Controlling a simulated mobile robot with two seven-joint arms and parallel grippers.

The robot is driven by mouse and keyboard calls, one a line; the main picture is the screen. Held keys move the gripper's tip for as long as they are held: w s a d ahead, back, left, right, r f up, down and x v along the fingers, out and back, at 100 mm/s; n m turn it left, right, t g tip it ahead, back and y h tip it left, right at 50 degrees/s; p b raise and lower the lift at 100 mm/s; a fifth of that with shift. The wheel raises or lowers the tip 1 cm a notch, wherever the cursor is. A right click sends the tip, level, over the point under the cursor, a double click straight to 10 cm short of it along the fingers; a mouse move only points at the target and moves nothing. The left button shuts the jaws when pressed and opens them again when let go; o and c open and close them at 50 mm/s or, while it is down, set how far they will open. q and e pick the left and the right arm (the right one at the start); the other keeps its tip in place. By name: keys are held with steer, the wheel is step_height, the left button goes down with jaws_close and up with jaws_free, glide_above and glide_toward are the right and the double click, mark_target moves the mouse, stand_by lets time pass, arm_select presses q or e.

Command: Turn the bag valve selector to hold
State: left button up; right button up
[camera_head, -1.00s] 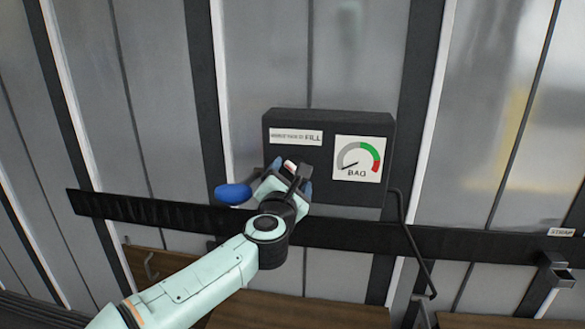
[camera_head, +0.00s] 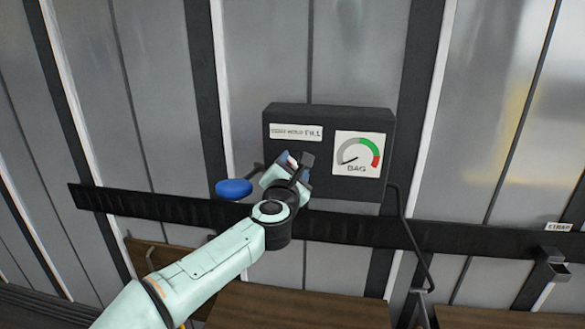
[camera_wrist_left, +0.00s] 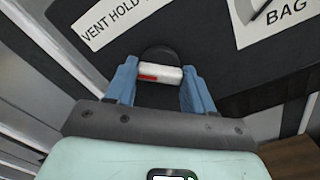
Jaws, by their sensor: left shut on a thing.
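The bag valve box (camera_head: 350,113) is a dark panel on the wall, with a label strip (camera_head: 297,132) reading VENT HOLD FILL in the left wrist view. The selector (camera_wrist_left: 158,75) is a white bar with a red mark, in front of a dark round hub (camera_wrist_left: 157,54) below the label. My left gripper (camera_head: 288,167) is shut on the selector, its blue fingers (camera_wrist_left: 160,82) at the bar's two ends. In the head view the gripper hides most of the selector. Which position the selector points to, I cannot tell. My right gripper is not in view.
A gauge marked BAG (camera_head: 358,154) sits right of the gripper, its needle at lower left. A blue knob (camera_head: 234,188) is close left of the gripper. A black rail (camera_head: 140,208) runs below the box. A bent dark rod (camera_head: 414,245) hangs at right.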

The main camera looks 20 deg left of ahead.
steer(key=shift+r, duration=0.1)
arm_select(q)
steer(key=m+p, duration=0.2)
steer(key=m, duration=0.2)
steer(key=shift+r, duration=0.15)
steer(key=m+p, duration=0.2)
steer(key=m, duration=0.3)
steer(key=shift+m, duration=0.3)
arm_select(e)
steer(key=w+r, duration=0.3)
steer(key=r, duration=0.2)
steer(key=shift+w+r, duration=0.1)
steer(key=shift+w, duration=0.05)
arm_select(q)
steer(key=o, duration=1)
steer(key=shift+o, duration=0.2)
